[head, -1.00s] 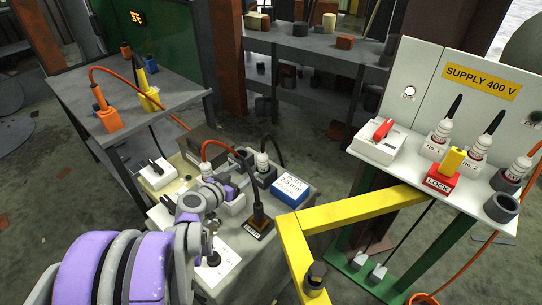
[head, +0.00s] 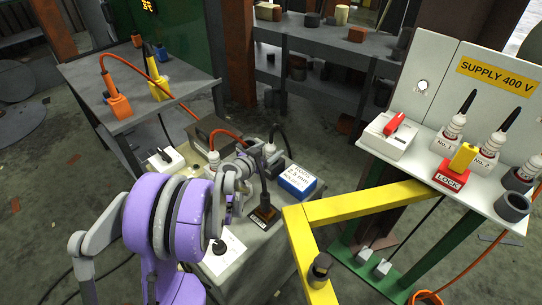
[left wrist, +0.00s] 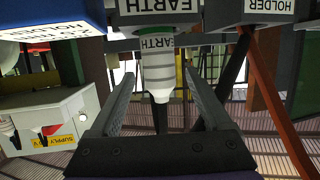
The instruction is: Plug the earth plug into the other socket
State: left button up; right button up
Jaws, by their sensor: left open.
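The earth plug (left wrist: 158,70) is white with an EARTH label. In the left wrist view it sits between the two spread fingers of my left gripper (left wrist: 158,112), with a gap on each side. A grey block labelled EARTH (left wrist: 160,8) is at its base. In the head view my left gripper (head: 257,160) reaches over the grey table beside a white plug (head: 270,150), which appears to be this plug; the fingers are partly hidden by my arm. A dark block labelled EARTH (head: 263,214), with a black cable, stands nearer on the table. My right gripper is not in view.
A blue box (head: 297,181) stands just right of the gripper. Another white plug with a red cable (head: 213,163) is to its left. A yellow frame (head: 340,220) and the supply panel (head: 470,110) with several plugs stand right.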

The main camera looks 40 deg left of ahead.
pick_arm(q)
grip_shut()
dwell(0.3)
